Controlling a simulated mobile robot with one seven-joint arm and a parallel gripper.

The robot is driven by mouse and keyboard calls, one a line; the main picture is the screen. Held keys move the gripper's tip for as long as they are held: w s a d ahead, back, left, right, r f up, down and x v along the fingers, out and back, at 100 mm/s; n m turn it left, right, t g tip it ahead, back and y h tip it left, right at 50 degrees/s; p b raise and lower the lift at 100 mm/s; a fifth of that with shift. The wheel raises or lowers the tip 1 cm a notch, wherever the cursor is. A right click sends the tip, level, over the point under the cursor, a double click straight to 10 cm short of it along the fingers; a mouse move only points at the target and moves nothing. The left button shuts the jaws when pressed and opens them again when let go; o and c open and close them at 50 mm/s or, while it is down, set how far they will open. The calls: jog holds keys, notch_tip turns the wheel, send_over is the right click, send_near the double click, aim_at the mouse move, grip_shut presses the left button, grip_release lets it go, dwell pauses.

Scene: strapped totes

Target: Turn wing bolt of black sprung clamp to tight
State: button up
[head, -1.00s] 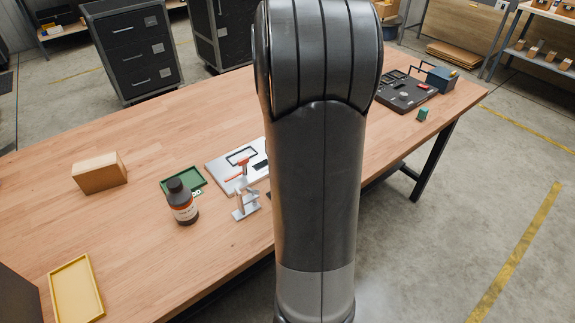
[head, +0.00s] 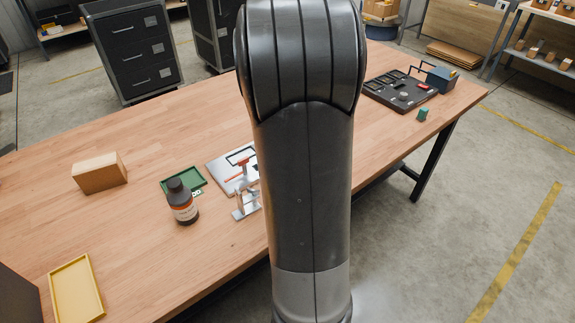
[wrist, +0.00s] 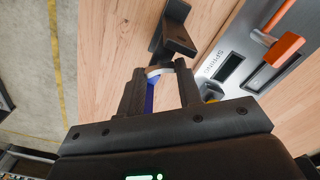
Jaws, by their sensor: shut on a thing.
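In the wrist view a black clamp part (wrist: 176,38) lies just beyond my fingertips, over the wooden table. My gripper (wrist: 160,80) has its two dark fingers on either side of a small piece, light grey and curved on top with blue below. This piece seems to be the wing bolt (wrist: 158,69), and my gripper is shut on it. How the bolt joins the clamp is not clear. A silver plate (wrist: 232,60) with lettering and an orange handle (wrist: 284,48) is right of the clamp. In the head view my arm hides the gripper and black clamp.
A red-handled clamp (head: 245,190) stands beside the silver plate. A black board (head: 400,92) lies at the far right.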

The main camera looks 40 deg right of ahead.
jog(key=shift+m, duration=0.5)
jog(key=o, duration=1)
notch_tip(320, 180, up, 11)
jog(key=shift+f, duration=0.1)
dwell(0.5)
jog(key=s+a+r+n+t, duration=0.2)
jog(key=s+a+n, duration=0.3)
jog(key=a, duration=0.7)
jog(key=s+a+r+n+t, duration=0.3)
jog(key=s+a+n, duration=0.3)
jog(key=a, duration=0.6)
jog(key=shift+s+a+r+t, duration=0.15)
jog(key=shift+s+r+t, duration=0.25)
jog(key=shift+s, duration=0.85)
